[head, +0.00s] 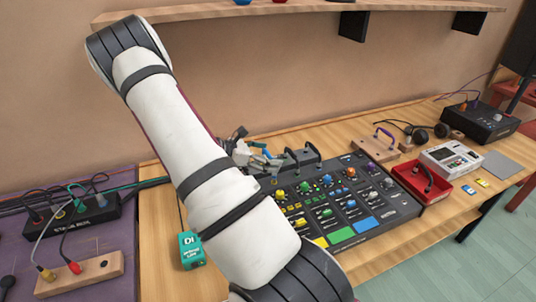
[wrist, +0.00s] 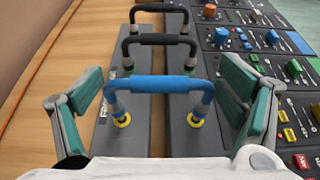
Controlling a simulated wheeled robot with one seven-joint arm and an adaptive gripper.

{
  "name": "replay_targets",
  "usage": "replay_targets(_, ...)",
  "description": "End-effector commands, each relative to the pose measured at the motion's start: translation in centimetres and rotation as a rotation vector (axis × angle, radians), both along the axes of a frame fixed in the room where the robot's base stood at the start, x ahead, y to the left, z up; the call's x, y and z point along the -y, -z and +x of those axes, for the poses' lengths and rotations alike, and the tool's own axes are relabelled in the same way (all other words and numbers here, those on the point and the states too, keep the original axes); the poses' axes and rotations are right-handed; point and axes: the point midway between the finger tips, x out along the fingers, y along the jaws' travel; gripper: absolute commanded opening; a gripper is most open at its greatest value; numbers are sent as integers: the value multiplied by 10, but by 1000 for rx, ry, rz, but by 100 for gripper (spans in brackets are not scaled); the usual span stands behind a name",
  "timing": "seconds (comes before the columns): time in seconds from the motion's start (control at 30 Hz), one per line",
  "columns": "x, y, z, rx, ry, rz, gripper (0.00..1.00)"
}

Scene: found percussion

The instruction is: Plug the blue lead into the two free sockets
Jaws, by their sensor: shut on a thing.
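The blue lead (wrist: 158,85) is a stiff bridge with a grey plug at each end, seen in the wrist view. Its plugs point down at two yellow-ringed sockets, one on the left grey box (wrist: 141,140) and one on the right grey box (wrist: 178,140). I cannot tell how deep the plugs sit. My gripper (wrist: 165,98) has its teal fingers on both sides of the lead and is shut on it. In the head view my gripper (head: 258,158) is at the near end of the boxes, partly behind my arm, and the lead is hard to make out there.
Two black leads (wrist: 158,39) bridge the boxes farther along. The mixer (head: 338,205) with coloured knobs lies close to the right of the boxes. A red tray (head: 405,176) stands beyond it. A green pedal (head: 191,251) is at front left. Bare wood (wrist: 45,110) lies left of the boxes.

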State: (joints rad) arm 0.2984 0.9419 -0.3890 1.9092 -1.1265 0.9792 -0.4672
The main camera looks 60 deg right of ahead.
Motion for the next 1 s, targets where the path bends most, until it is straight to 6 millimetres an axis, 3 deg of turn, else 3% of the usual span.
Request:
replay_targets(0.73, 0, 17, 0, -1, 0, 1, 60)
replay_targets(0.77, 0, 18, 0, -1, 0, 1, 90)
replay_targets(0.8, 0, 17, 0, -1, 0, 1, 99)
replay_targets(1.0, 0, 17, 0, -1, 0, 1, 100)
